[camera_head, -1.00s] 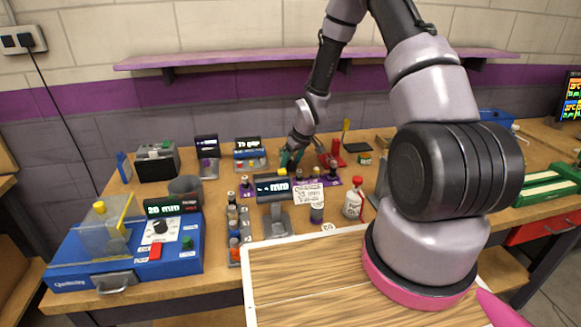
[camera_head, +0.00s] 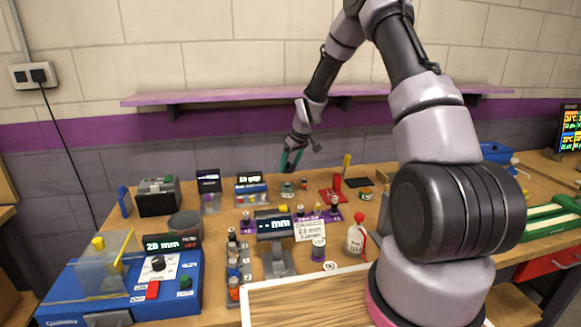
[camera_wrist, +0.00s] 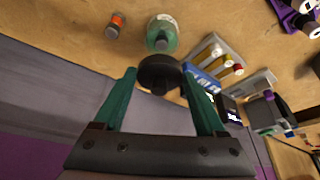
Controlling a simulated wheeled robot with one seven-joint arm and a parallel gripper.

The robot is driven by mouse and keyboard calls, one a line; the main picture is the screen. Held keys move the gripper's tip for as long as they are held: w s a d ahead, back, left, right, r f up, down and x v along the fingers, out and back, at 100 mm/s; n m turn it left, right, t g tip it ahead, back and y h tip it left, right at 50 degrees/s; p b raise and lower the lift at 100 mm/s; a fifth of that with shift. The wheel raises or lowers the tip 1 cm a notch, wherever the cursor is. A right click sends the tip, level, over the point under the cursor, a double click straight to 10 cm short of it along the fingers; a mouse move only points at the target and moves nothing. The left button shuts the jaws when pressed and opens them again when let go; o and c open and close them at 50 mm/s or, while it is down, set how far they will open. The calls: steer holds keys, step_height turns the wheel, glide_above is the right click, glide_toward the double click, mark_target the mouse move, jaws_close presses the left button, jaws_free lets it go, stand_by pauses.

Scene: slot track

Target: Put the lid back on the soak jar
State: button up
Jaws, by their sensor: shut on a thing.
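My gripper (camera_head: 291,166) has teal fingers and hangs above the back of the bench. In the wrist view my gripper (camera_wrist: 160,78) is shut on a round black lid (camera_wrist: 159,73), held between the fingertips. The soak jar (camera_head: 287,191), a small greenish glass jar, stands on the bench below the gripper.
A small orange-topped bottle (camera_wrist: 116,20) stands near the jar. A blue-based rack with vials (camera_head: 252,190) is to its left. A red stand (camera_head: 333,194) is to the right. A display on a stand (camera_head: 277,228) and purple vial holders are in front. A shelf (camera_head: 320,94) runs above.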

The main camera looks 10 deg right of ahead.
mark_target(287, 183)
steer(key=shift+f, duration=2.7)
steer(key=shift+f, duration=0.15)
steer(key=o, duration=1.3)
steer(key=shift+c, duration=0.2)
steer(key=shift+r, duration=3.5)
jaws_close()
